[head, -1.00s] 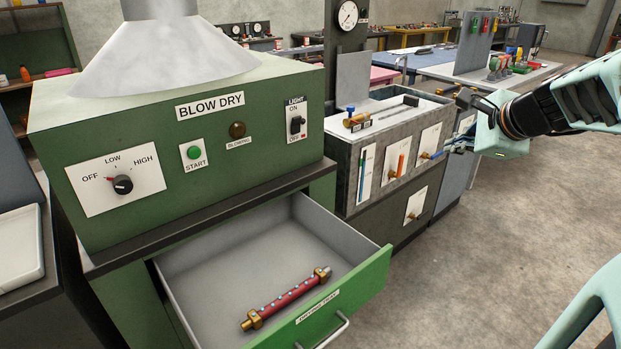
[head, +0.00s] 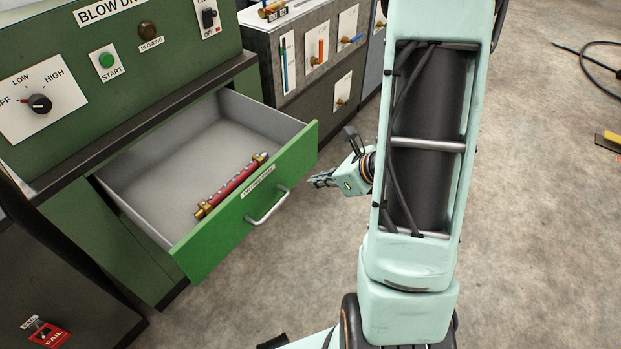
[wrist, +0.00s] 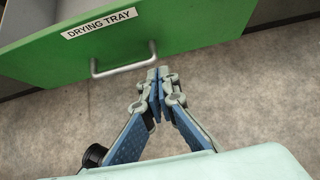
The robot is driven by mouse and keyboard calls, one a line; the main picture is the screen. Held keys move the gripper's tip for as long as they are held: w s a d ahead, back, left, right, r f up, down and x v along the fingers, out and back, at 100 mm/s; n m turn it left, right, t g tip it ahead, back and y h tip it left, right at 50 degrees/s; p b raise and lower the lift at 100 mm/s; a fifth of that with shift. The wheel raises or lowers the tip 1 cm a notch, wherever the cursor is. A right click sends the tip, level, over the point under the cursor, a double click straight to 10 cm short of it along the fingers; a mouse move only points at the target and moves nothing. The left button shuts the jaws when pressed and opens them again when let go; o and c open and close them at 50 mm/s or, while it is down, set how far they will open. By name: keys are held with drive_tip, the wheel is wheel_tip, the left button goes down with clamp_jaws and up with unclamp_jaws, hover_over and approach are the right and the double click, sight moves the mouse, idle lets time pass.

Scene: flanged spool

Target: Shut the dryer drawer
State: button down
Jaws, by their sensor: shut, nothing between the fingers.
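The dryer drawer is pulled out of the green blow-dry cabinet, with its green front (head: 222,232) facing me. The front has a silver bar handle (head: 268,207) and a "DRYING TRAY" label. A red spool (head: 232,186) with brass-coloured flanged ends lies inside the drawer, near the front. My gripper (head: 318,180) is to the right of the drawer front, apart from it. In the wrist view my gripper (wrist: 155,80) is shut and empty, with its fingertips a little below and right of the handle (wrist: 123,60). They do not appear to touch the handle.
The dryer cabinet (head: 100,100) carries a dial, a green start button and a light switch. A red "FAIL" marker (head: 44,333) is at the lower left. Bare floor (head: 270,270) lies before the drawer.

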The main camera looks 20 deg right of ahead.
sight(280, 180)
drive_tip(key=x, duration=0.3)
drive_tip(key=w+r+x, duration=0.1)
drive_tip(key=x, duration=0.2)
drive_tip(key=a+b+x, duration=0.1)
drive_tip(key=x, duration=0.3)
drive_tip(key=shift+w+r, duration=0.25)
drive_tip(key=shift+w+a, duration=0.25)
drive_tip(key=shift+w, duration=0.15)
